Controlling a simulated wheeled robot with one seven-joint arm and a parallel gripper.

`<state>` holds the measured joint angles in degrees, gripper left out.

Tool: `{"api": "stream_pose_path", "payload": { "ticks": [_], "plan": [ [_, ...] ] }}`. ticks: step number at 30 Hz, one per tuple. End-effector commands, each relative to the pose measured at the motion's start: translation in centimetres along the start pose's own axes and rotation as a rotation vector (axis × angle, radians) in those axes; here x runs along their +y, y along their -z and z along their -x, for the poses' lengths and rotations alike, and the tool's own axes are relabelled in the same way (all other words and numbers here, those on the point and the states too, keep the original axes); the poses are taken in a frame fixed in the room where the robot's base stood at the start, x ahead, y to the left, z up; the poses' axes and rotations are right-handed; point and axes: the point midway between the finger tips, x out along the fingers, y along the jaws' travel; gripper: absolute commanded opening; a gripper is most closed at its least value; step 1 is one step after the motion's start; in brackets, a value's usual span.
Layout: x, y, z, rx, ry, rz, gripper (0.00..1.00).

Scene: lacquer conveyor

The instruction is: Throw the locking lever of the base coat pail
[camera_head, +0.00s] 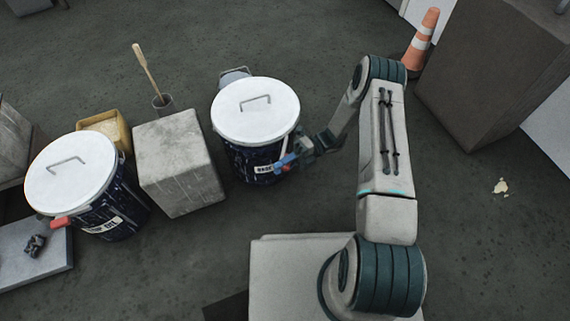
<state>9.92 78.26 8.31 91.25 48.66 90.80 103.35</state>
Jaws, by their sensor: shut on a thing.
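The base coat pail (240,158) stands upright at the centre, dark with a white lid (256,108) and a label starting "BASE". My gripper (286,163) is at that side of the pail, reaching in from the right, and is shut on the lever. The fingers and my wrist hide part of the lever, so its exact angle is hard to tell.
A second dark pail (118,204) with a white lid and red lever (60,222) stands at the left. A concrete block (178,165) sits between the pails. A pot with a wooden stick (146,68) stands behind. A traffic cone (421,42) and large box (500,85) are right.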

Motion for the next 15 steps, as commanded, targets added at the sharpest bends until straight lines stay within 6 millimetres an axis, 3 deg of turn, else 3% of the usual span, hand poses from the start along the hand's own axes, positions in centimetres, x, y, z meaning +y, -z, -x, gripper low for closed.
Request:
{"api": "stream_pose_path", "payload": {
  "ticks": [1,3,15],
  "plan": [
    [0.0,-0.1,-0.2,0.001,0.0,0.002,0.28],
    [0.0,-0.1,-0.1,0.0,-0.001,0.002,0.42],
    [0.0,0.0,1.2,-0.009,0.001,0.002,0.42]
  ]
}}
